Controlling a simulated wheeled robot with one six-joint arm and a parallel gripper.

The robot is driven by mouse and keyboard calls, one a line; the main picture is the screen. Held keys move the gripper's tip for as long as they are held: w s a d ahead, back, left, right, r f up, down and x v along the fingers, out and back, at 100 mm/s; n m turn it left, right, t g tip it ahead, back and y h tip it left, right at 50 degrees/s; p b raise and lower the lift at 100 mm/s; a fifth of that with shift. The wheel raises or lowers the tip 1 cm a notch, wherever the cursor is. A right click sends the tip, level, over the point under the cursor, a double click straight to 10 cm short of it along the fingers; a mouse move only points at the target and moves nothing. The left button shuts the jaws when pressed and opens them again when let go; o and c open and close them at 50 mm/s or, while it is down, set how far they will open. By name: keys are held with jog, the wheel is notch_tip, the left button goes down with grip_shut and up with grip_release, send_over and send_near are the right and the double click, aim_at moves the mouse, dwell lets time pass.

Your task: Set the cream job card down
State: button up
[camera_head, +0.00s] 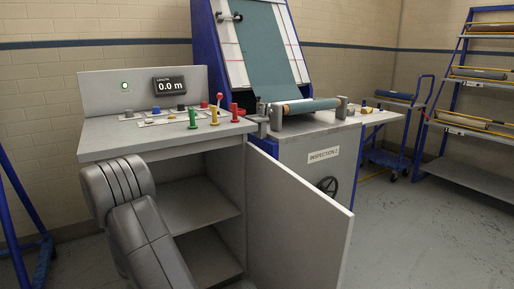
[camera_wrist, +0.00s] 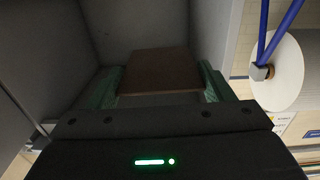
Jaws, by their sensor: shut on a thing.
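In the wrist view my gripper (camera_wrist: 160,83) has its two green fingers shut on the sides of a flat, dark brown, board-like piece (camera_wrist: 158,70). The piece sits between grey panels and is in shadow. I cannot tell whether it touches anything beyond the fingers. No card that is clearly cream shows in either view. In the head view my gripper is out of sight; only my grey arm shows, in front of the open grey cabinet (camera_head: 204,213).
The cabinet door (camera_head: 297,222) stands open to the right. Coloured knobs and levers crowd the console top (camera_head: 105,137). An inspection table (camera_head: 300,130) with a teal roll (camera_head: 312,105) adjoins it. In the wrist view a white roll (camera_wrist: 284,72) is at right.

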jog(key=w+d+r+m+t+h+p, duration=0.1)
jog(key=d+r+m+h+p, duration=0.15)
jog(key=d+r+p, duration=0.75)
jog(key=w+d+r+m+h+p, duration=0.1)
jog(key=w+d+r+h+p, duration=0.15)
jog(key=d+r+p, duration=0.8)
jog(key=w+d+r+m+t+h+p, duration=0.15)
jog(key=d+r+h+p, duration=0.35)
jog(key=d+p, duration=0.8)
jog(key=s+f+y, duration=0.1)
jog(key=s+f, duration=0.4)
jog(key=shift+s+a+m+p, duration=0.25)
jog(key=shift+s+m+p, duration=0.1)
jog(key=shift+m+p, duration=0.05)
